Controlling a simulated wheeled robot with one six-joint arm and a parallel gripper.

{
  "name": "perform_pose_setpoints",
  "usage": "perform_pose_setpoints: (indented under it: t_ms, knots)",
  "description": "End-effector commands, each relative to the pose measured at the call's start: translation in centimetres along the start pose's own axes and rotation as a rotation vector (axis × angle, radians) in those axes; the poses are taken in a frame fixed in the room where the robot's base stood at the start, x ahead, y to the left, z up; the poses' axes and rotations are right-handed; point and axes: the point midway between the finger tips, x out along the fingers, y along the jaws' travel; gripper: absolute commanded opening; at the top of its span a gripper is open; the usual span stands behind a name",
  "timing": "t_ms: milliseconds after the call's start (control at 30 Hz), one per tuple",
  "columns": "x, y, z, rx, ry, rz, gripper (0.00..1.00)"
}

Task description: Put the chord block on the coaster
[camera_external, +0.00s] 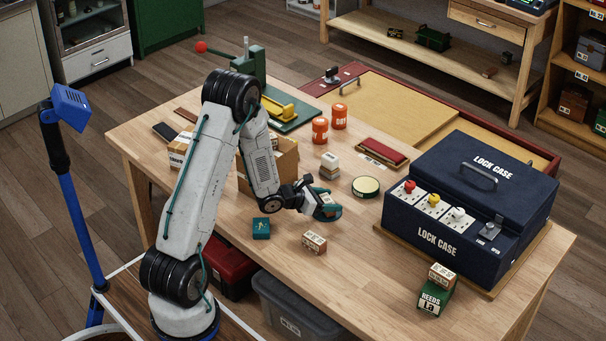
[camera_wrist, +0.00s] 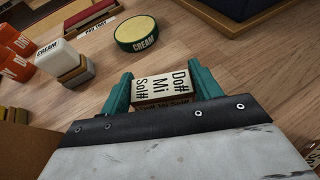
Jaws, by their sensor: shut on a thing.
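My gripper (camera_wrist: 159,90) is shut on the chord block (camera_wrist: 161,88), a small cream and brown block with "Do# Mi Sol#" on its face, held between the two teal fingers. In the external view my gripper (camera_external: 326,207) is over the middle of the table, and its fingers partly hide the block. The round cream coaster with a dark green rim (camera_external: 366,187) lies on the table to the right of and beyond my gripper. In the wrist view the coaster (camera_wrist: 136,33), marked "CREAM", is above the block, apart from it, with nothing on it.
A cream-topped stack (camera_external: 330,165) stands behind my gripper, with orange cans (camera_external: 320,130) farther back. A red-topped pad (camera_external: 384,151) lies beyond the coaster. The navy lock case (camera_external: 470,205) stands right. A lettered block (camera_external: 314,242) and a teal block (camera_external: 261,228) lie in front.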

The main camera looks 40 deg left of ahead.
Motion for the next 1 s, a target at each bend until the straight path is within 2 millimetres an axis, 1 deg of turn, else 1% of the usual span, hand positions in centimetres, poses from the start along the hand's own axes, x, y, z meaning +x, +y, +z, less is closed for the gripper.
perform_pose_setpoints:
  t_ms: [167,200,267,567,667,767,1000]
  knots:
    - [0.1,0.0,-0.3,-0.001,0.001,0.000,0.40]
    - [0.1,0.0,-0.3,0.000,0.000,0.000,0.69]
    - [0.1,0.0,-0.2,0.000,0.000,0.000,0.85]
    - [0.1,0.0,-0.1,0.000,0.000,0.000,0.85]
    - [-0.5,0.1,0.1,-0.001,0.000,0.001,0.85]
    - [-2.1,0.1,0.1,-0.001,0.000,0.002,0.85]
    - [-7.4,0.1,0.1,-0.001,-0.001,0.004,0.85]
